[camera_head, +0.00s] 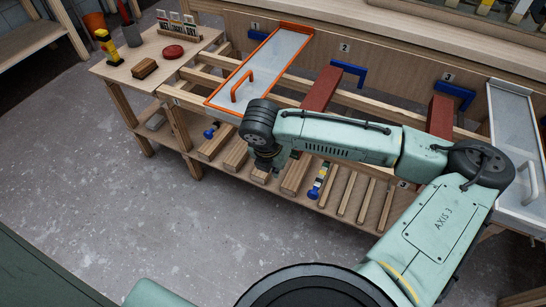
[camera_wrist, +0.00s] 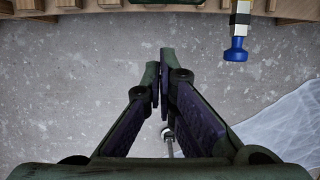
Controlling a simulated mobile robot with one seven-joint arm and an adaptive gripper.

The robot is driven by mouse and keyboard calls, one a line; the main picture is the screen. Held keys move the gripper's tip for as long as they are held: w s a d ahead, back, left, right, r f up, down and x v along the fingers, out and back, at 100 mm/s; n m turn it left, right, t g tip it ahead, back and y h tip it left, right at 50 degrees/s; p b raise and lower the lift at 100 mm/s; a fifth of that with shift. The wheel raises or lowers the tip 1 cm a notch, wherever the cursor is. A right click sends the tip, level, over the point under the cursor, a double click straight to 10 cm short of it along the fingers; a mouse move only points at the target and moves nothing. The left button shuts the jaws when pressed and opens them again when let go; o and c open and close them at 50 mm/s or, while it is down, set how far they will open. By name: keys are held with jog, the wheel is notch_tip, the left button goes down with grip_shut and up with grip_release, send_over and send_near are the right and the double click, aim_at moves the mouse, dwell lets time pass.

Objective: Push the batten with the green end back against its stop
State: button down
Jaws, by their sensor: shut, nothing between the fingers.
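Several wooden battens (camera_head: 296,174) lie side by side on the lower shelf of the workbench, their ends towards the front edge. I cannot make out a green painted end on any of them; my arm and wrist cover part of the row. My gripper (camera_wrist: 160,72) is shut and empty, its fingertips together over the grey floor, short of the shelf edge. In the head view my gripper (camera_head: 264,164) hangs below the wrist at the front of the batten row. Batten ends (camera_wrist: 88,3) show cut off at the top of the wrist view. The stop cannot be told apart.
Above the shelf are an orange-framed panel (camera_head: 285,48) and red blocks (camera_head: 322,88).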

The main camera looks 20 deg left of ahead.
jog(key=shift+w+r+p, duration=0.2)
jog(key=shift+w+p, duration=0.15)
jog(key=shift+w, duration=1.55)
jog(key=shift+w+d+p, duration=0.1)
jog(key=shift+w+p, duration=0.35)
jog(key=shift+w, duration=1.9)
